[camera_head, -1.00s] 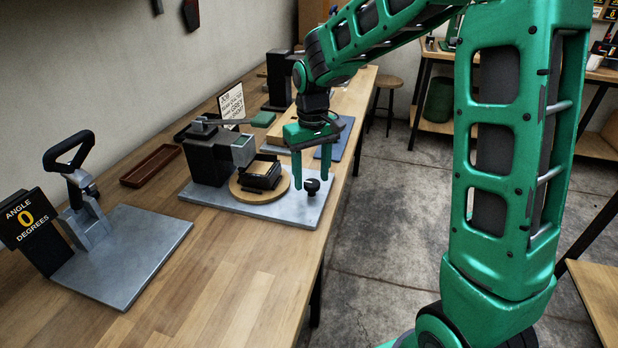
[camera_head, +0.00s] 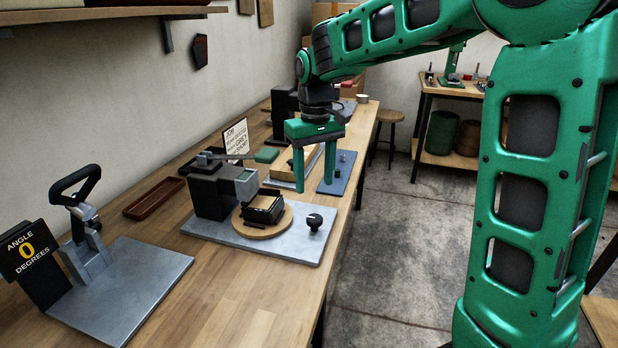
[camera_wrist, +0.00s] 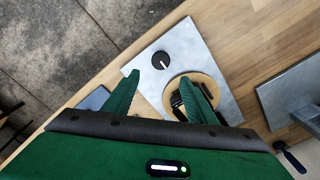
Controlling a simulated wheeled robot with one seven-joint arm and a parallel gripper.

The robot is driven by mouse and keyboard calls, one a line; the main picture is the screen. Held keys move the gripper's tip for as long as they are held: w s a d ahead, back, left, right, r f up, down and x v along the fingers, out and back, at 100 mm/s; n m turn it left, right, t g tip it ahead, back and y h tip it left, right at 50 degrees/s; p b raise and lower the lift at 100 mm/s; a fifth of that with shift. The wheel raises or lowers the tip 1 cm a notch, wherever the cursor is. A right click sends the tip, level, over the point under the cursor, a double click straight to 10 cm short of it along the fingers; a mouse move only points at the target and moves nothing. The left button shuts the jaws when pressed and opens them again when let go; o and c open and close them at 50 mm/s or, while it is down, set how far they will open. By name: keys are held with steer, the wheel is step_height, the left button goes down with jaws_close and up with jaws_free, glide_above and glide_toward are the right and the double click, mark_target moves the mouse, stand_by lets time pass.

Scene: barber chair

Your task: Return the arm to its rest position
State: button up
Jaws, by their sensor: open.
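My green arm reaches across the upper right of the head view, bent down at the wrist. My gripper (camera_head: 315,185) hangs fingers down above the workbench (camera_head: 205,310), with its two fingers apart and nothing between them. In the head view it stands above and behind the grey plate (camera_head: 290,248) with the black knob (camera_head: 314,222). In the wrist view the open fingers (camera_wrist: 165,85) point toward that plate, and the knob (camera_wrist: 160,60) shows just beyond them, apart from both.
A round wooden disc with a black holder (camera_head: 263,210) sits on the plate beside a dark block device (camera_head: 215,190). A lever fixture (camera_head: 90,240) with an angle sign stands front left. A blue mat (camera_head: 338,175) lies behind. Open floor (camera_head: 410,240) is on the right.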

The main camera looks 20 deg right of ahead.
steer(key=s+d+m, duration=0.4)
steer(key=s+d, duration=0.8)
steer(key=s, duration=0.1)
steer(key=s+d+f+m, duration=0.2)
steer(key=s, duration=0.7)
steer(key=s+d+f+m, duration=0.2)
steer(key=s+d+f, duration=0.1)
steer(key=s, duration=0.6)
steer(key=shift+s+d+f, duration=0.15)
steer(key=shift+s+f, duration=0.05)
steer(key=shift+s, duration=0.2)
